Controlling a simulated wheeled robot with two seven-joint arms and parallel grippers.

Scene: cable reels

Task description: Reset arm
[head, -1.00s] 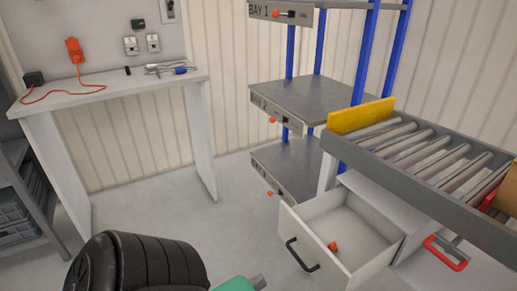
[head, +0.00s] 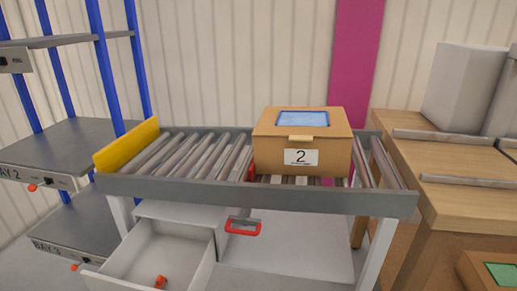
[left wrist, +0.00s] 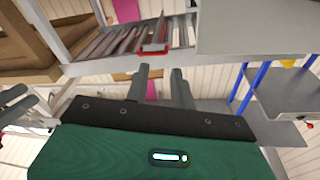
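My left gripper (left wrist: 160,82) shows in the left wrist view as two dark grey fingers with a gap between them. It is open and nothing is between the fingers. Its dark palm bar and green housing fill the lower part of that view. Dark grey finger-like parts at the left edge of that view may be my right gripper (left wrist: 14,104); they are cut off and their opening cannot be judged. Neither gripper shows in the head view.
A roller conveyor (head: 250,190) with a yellow end plate (head: 126,144) carries a cardboard box (head: 300,140) labelled 2. Below is an open drawer (head: 200,262) holding a small orange-red piece (head: 160,282), beside a red handle (head: 243,229). Shelves (head: 70,147) stand left, a wooden bench (head: 455,190) right.

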